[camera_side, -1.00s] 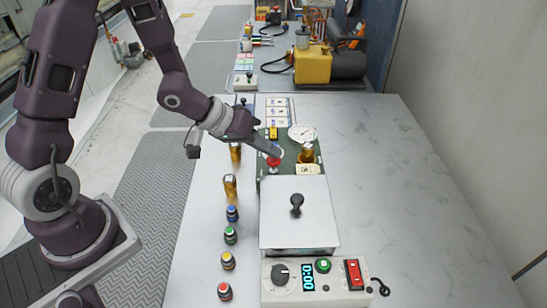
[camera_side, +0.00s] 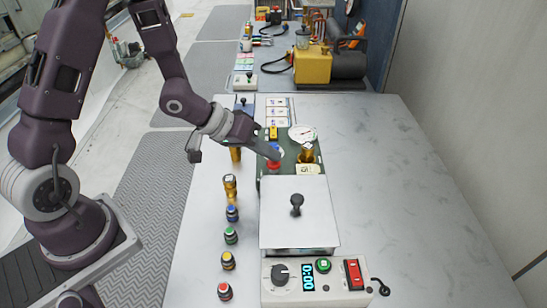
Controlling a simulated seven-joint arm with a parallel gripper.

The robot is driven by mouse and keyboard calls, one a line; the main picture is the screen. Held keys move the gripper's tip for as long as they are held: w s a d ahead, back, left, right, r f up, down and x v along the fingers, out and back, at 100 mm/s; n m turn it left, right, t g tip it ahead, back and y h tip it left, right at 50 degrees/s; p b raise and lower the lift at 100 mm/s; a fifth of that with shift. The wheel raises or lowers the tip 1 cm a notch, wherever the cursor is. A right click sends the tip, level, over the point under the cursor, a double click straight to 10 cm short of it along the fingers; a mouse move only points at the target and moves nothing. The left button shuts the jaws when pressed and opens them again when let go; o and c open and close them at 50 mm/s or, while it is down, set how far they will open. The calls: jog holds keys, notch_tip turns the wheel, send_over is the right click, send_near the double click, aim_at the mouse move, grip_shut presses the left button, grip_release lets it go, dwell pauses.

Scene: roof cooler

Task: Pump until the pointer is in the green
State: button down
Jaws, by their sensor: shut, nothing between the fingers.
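The green pump base (camera_side: 265,182) lies on the bench behind a white lidded box. A red knob (camera_side: 274,165) stands on its left part. My gripper (camera_side: 277,156) is shut and empty, with its fingertips down at the top of the red knob, seemingly touching it. The fingers hide part of the knob. A round white gauge (camera_side: 302,133) sits at the back right of the base. Its pointer and green band are too small to read. A brass fitting (camera_side: 306,154) stands on the base just in front of the gauge.
The white box (camera_side: 298,236) with a black lid knob and a control panel (camera_side: 335,275) are in front. Two brass cylinders (camera_side: 230,187) and several colored-cap bottles (camera_side: 232,213) line the left. The bench's right side is clear.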

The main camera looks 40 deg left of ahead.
aim_at(269, 162)
jog(key=shift+s+f, duration=0.1)
jog(key=shift+f, duration=0.4)
dwell(0.3)
jog(key=shift+r, duration=1.65)
notch_tip(269, 162, up, 5)
jog(key=shift+a, duration=0.1)
